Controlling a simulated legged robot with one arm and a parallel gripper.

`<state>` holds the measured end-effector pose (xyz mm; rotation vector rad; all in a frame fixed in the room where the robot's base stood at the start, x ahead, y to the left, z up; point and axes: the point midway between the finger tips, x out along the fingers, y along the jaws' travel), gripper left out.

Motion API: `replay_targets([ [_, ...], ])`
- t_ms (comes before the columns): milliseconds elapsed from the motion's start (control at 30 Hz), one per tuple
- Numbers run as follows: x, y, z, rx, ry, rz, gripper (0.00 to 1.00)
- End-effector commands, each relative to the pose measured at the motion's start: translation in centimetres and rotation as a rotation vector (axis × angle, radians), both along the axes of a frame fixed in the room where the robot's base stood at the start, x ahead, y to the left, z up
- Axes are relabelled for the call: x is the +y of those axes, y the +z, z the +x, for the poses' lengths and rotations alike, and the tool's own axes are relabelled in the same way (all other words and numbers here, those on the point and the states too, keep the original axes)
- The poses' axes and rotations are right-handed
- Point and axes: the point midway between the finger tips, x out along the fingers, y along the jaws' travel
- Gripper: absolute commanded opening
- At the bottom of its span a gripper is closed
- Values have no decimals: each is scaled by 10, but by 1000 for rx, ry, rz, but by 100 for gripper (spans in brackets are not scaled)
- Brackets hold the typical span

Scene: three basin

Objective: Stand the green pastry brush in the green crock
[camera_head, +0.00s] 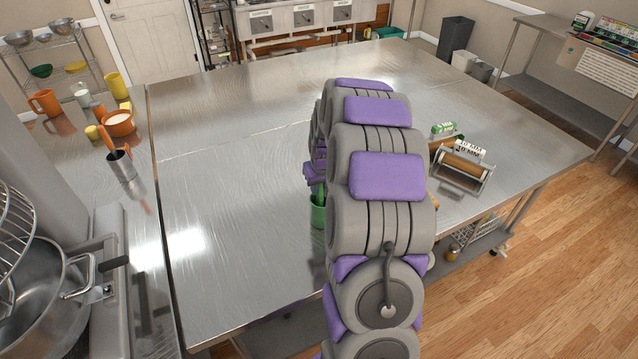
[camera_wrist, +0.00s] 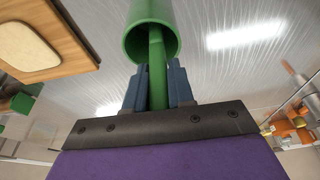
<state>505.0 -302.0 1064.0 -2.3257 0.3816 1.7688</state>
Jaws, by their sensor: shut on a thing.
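The green crock (camera_head: 318,216) stands on the steel table, partly hidden behind my arm in the head view. In the wrist view the crock (camera_wrist: 137,18) is at the top centre, its round mouth facing my gripper. My gripper (camera_wrist: 156,75) has its blue fingers shut on the green pastry brush (camera_wrist: 157,57). The brush's green shaft runs from between the fingers to the crock's mouth and overlaps its opening. How deep it reaches inside is hard to tell. The brush's other end is hidden by the gripper.
A wooden board (camera_wrist: 80,65) is close to the crock in the wrist view. A rolling pin on a rack (camera_head: 462,168) stands to the right of my arm. Orange and steel vessels, including a steel cup (camera_head: 121,166), stand on the left counter. The table's left half is clear.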

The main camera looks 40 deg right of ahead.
Motion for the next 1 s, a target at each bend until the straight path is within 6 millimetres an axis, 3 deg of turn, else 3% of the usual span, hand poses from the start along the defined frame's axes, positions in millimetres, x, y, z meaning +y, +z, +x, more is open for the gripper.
replay_targets([
  [167, 0, 0, 0, -1, 0, 0, 0],
  [200, 0, 0, 0, -1, 0, 0, 24],
  [500, 1, 1, 0, 0, -1, -2, 53],
  [800, 0, 2, 0, -2, 0, -2, 53],
  [1000, 1, 16, -3, -3, 0, -2, 53],
])
